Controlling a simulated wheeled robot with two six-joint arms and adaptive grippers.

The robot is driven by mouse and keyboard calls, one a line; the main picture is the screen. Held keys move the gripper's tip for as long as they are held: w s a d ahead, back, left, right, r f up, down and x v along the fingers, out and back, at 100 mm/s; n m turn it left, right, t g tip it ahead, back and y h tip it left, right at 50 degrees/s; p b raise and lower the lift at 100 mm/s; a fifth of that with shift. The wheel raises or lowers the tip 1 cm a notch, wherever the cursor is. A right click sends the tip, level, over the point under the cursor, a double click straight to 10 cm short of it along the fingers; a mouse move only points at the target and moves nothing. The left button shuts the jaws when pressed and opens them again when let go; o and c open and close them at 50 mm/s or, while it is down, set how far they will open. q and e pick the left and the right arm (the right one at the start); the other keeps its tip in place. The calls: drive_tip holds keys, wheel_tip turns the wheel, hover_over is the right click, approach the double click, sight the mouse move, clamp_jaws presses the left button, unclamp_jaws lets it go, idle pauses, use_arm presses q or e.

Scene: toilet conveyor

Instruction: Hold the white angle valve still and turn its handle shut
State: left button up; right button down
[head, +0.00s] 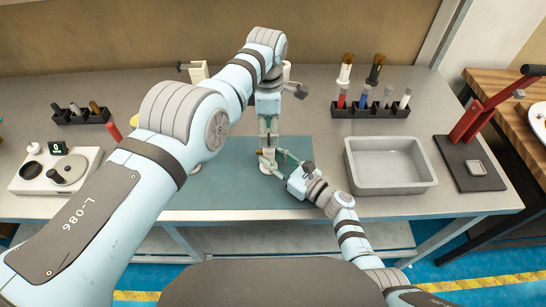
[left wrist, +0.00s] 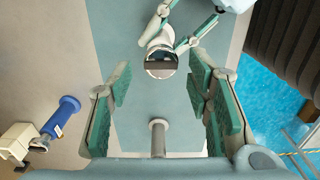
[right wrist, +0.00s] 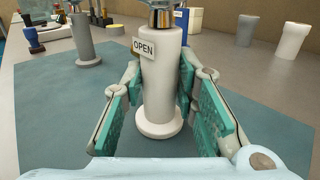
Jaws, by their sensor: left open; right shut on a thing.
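The white angle valve (right wrist: 160,85) stands upright on the blue-green mat, with a chrome top and an OPEN tag (right wrist: 144,47) on its side. My right gripper (right wrist: 160,80) is shut around its white body; in the head view this gripper (head: 279,162) reaches in from the right. My left gripper (head: 268,138) points down over the mat, above the valve. In the left wrist view its fingers (left wrist: 157,80) are open and empty. The valve's top with a dark bar-like handle (left wrist: 161,65) shows just beyond its fingertips, apart from them.
A grey tray (head: 390,188) and a rack (head: 372,112) with several tubes stand at the right. A white scale-like device (head: 25,176) stands at the left. The front of the mat (head: 230,195) is clear.

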use_arm(q)
drive_tip(key=n, duration=0.5)
clamp_jaws()
idle(0.3)
drive_tip(key=m, duration=0.3)
unclamp_jaws()
